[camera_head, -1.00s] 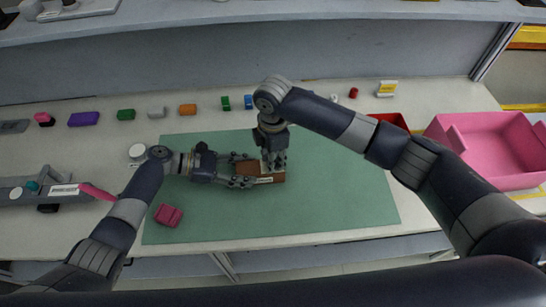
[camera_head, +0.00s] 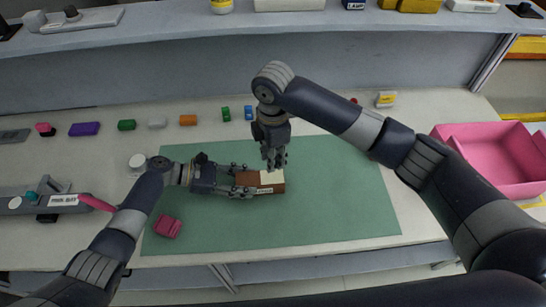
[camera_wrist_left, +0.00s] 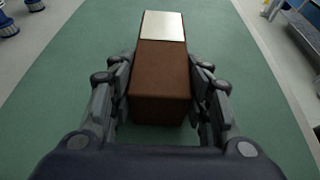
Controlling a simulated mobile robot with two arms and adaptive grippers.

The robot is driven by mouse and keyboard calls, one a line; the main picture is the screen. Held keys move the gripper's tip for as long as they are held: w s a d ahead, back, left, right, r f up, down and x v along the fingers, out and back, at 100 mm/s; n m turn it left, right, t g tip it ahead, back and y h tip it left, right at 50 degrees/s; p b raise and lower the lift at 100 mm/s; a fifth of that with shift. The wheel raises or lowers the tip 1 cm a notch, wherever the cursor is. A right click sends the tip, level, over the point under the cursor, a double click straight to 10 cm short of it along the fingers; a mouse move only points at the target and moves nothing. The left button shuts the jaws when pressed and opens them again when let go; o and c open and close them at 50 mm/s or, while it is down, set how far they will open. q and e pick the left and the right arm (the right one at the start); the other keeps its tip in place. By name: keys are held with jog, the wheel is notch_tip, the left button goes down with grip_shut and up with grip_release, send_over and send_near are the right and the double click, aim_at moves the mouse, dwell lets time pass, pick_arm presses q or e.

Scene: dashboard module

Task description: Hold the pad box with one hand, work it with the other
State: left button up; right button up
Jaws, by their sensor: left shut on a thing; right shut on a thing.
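The pad box (camera_head: 262,189) is a brown block with a pale panel on the right part of its top. It lies on the green mat (camera_head: 330,215). My left gripper (camera_head: 243,180) is shut on it from the left. In the left wrist view my left gripper's fingers (camera_wrist_left: 160,100) flank the brown end of the pad box (camera_wrist_left: 160,75), with the pale panel at the far end. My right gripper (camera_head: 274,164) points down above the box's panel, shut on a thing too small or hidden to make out. The left wrist view does not show it.
A dark pink block (camera_head: 167,226) lies on the mat's left. A pink bin (camera_head: 490,160) stands at the right. Several small coloured blocks line the back, with a white round piece (camera_head: 138,162) and a grey device (camera_head: 45,200) at left. The mat's right side is clear.

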pick_arm(q)
jog(key=o, duration=1.5)
jog(key=shift+a, duration=0.15)
jog(key=v, duration=1.1)
jog(key=shift+a+r, duration=0.2)
jog(key=shift+a, duration=0.1)
